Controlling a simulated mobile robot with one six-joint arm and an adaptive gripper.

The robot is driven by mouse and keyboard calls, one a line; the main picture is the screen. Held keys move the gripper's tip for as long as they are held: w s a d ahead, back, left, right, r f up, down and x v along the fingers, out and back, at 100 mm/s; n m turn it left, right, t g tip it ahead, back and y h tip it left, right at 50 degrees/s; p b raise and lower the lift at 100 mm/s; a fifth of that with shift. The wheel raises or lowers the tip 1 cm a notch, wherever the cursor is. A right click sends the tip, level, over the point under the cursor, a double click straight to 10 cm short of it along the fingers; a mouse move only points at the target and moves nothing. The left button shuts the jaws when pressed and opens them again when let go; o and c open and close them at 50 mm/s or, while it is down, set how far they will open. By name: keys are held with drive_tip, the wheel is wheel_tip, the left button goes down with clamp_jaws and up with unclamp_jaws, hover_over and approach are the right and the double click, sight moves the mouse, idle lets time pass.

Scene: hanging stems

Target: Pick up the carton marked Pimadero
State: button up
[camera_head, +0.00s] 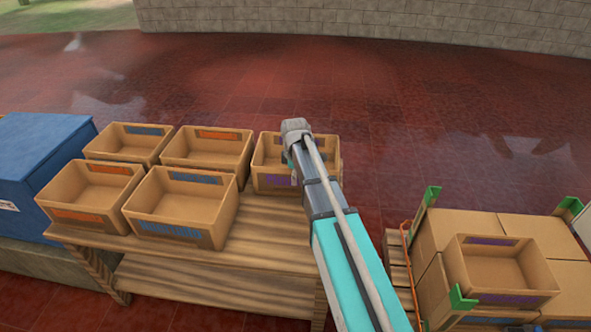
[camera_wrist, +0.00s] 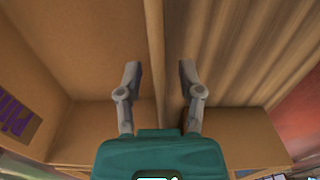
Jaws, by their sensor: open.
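The open brown carton with purple lettering starting "Pim" (camera_head: 262,181) stands at the right end of the slatted wooden table; my arm hides part of it and the rest of the word. In the wrist view, a carton wall (camera_wrist: 154,50) runs up between my two fingers, with purple lettering at the far left. My gripper (camera_wrist: 159,76) is open, one finger on the carton's inner side and the other outside over the table slats. Clear gaps show beside the wall, so it is not clamped. In the head view my fingers are hidden.
Several open cartons with orange or blue labels, one an orange-labelled carton (camera_head: 206,158), stand left on the table (camera_head: 262,232). A blue box (camera_head: 38,165) is at the far left. A stack at right bears another purple-labelled open carton (camera_head: 500,298). Red floor lies behind.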

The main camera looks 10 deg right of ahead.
clamp_jaws()
drive_tip(key=shift+r, duration=0.15)
idle(0.6)
wheel_tip(320, 180, up, 3)
drive_tip(key=p, duration=0.3)
drive_tip(key=shift+r+p, duration=0.2)
drive_tip(key=shift+p, duration=0.15)
drive_tip(key=s+d+r+p, duration=0.4)
drive_tip(key=s+r+p, duration=0.5)
drive_tip(key=s, duration=0.4)
drive_tip(key=shift+s+d+r, duration=0.15)
